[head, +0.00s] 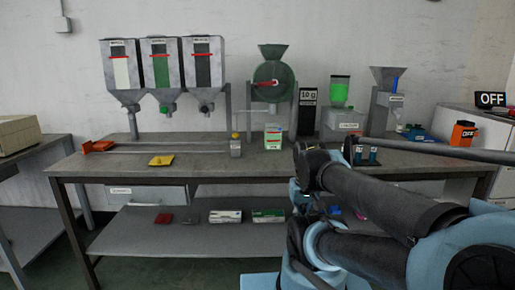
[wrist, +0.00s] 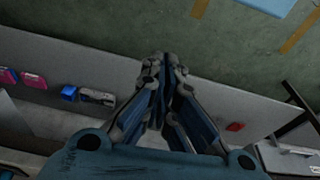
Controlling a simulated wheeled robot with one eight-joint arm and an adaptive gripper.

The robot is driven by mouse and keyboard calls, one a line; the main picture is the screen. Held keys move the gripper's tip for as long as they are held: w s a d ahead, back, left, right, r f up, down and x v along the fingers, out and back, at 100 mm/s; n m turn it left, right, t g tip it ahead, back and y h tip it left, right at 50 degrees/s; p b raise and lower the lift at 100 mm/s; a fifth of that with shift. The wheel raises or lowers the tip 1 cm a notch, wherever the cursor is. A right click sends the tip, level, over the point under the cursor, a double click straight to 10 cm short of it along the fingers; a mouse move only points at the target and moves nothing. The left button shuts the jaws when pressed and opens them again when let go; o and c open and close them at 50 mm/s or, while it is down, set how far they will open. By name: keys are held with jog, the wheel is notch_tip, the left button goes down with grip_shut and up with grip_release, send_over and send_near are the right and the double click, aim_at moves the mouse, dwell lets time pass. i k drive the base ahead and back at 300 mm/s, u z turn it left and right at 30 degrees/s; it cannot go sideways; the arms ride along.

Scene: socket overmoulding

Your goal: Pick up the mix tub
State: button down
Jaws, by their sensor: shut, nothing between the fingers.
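A small pale tub with green and red markings (head: 273,136), which looks like the mix tub, stands upright on the workbench (head: 215,165) below the green drum machine. My gripper (wrist: 166,60) is shut and empty in the wrist view, with its fingers pressed together over a grey surface and the floor. The tub does not show in the wrist view, so the gripper is apart from it. In the head view my arm crosses the right front of the bench, and I cannot make out the fingers there.
Three hoppers (head: 161,62) stand at the back left, beside the green drum machine (head: 272,80). A yellow tray (head: 161,160) and a small metal canister (head: 236,147) are on the bench. The lower shelf (head: 150,235) holds boxes. An orange container (head: 463,133) stands at right.

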aim_at(273, 131)
jog(key=k, duration=1.15)
jog(key=z, duration=0.7)
jog(key=i, duration=1.05)
jog(key=u, duration=0.2)
